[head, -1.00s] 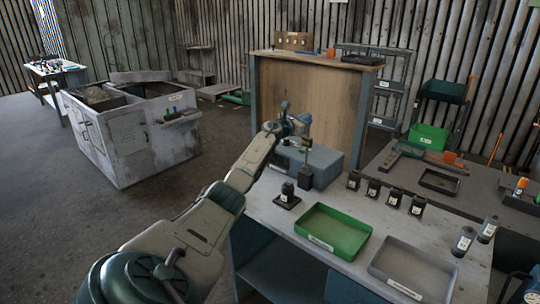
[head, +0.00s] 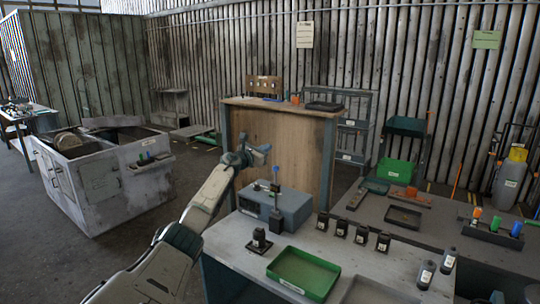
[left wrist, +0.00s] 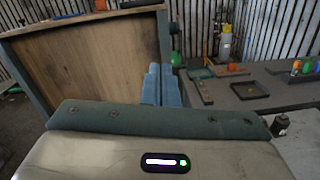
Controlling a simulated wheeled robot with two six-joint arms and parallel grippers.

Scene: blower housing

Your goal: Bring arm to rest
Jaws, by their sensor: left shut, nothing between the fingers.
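My left arm reaches in from the lower left of the head view. Its gripper (head: 262,155) is in front of the wooden panel of the tall bench, above and behind the grey-blue box. In the left wrist view the blue-grey fingers (left wrist: 161,85) stand side by side, shut, with nothing between them. The gripper is clear of the worktable. My right gripper does not show; only a small dark piece at the lower right edge of the head view may be part of that arm.
The worktable holds the grey-blue box (head: 288,203), a green tray (head: 304,273), a grey tray (head: 372,293) and several small black parts. The tall wooden bench (head: 290,150) stands close behind the gripper. A grey cabinet (head: 105,190) is at left, with open floor between.

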